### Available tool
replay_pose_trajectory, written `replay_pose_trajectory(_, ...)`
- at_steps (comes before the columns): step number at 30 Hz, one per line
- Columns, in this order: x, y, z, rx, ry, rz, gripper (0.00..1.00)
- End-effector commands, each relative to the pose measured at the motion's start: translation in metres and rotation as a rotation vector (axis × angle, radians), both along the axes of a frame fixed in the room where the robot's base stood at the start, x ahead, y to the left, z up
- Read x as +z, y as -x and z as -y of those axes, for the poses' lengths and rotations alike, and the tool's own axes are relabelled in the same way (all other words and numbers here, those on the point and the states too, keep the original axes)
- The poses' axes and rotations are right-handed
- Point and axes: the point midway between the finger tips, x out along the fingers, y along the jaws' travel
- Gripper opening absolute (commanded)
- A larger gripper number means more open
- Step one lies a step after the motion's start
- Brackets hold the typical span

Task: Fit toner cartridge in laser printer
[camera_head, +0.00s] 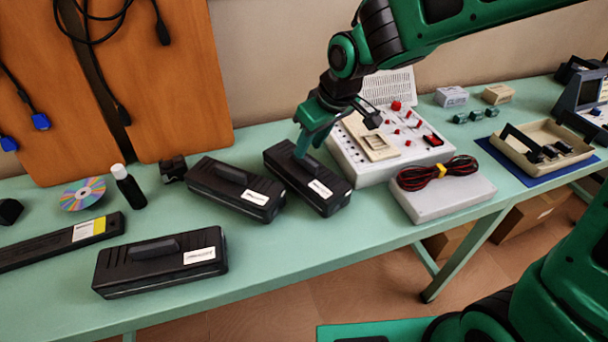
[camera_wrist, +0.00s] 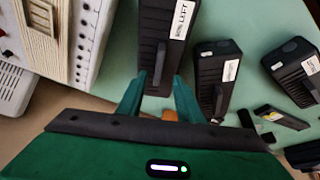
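Several black toner cartridges lie on the green bench. The right one (camera_head: 325,198) has a raised handle and a white label; in the wrist view this cartridge (camera_wrist: 185,55) shows a label ending in "LEFT". My gripper (camera_head: 306,146) is over its far end. In the wrist view my gripper (camera_wrist: 160,80) is open, with the handle (camera_wrist: 161,62) in line between its fingers and gaps on both sides. A middle cartridge (camera_head: 222,196) lies beside it, and another cartridge (camera_head: 135,272) lies nearer the front. I cannot make out a laser printer.
A white panel with red knobs (camera_head: 352,152) stands close right of the right cartridge. A grey box with coiled cables (camera_head: 455,202) is farther right. A long black cartridge-like bar (camera_head: 45,248), a disc (camera_head: 83,194) and a bottle (camera_head: 130,190) are at left. The front middle of the bench is clear.

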Motion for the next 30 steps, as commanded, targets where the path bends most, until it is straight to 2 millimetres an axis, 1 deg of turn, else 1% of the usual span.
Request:
replay_pose_trajectory(6,-0.027,-0.008,-0.002,-0.001,0.003,-0.004,0.33)
replay_pose_trajectory(10,-0.041,-0.012,-0.006,-0.001,0.001,-0.003,0.33)
replay_pose_trajectory(14,-0.048,-0.015,-0.007,-0.001,0.001,0.0,0.33)
replay_pose_trajectory(20,-0.048,-0.015,-0.007,-0.002,0.001,-0.001,0.33)
replay_pose_trajectory(21,-0.048,-0.015,-0.007,-0.002,0.001,-0.001,0.3)
replay_pose_trajectory(23,-0.048,-0.015,-0.007,-0.003,0.001,0.001,0.16)
replay_pose_trajectory(24,-0.048,-0.015,-0.007,-0.003,0.001,0.001,0.07)
replay_pose_trajectory(25,-0.048,-0.015,-0.007,-0.003,0.001,0.001,0.0)
replay_pose_trajectory(30,-0.048,-0.016,-0.007,-0.003,0.001,0.001,0.0)
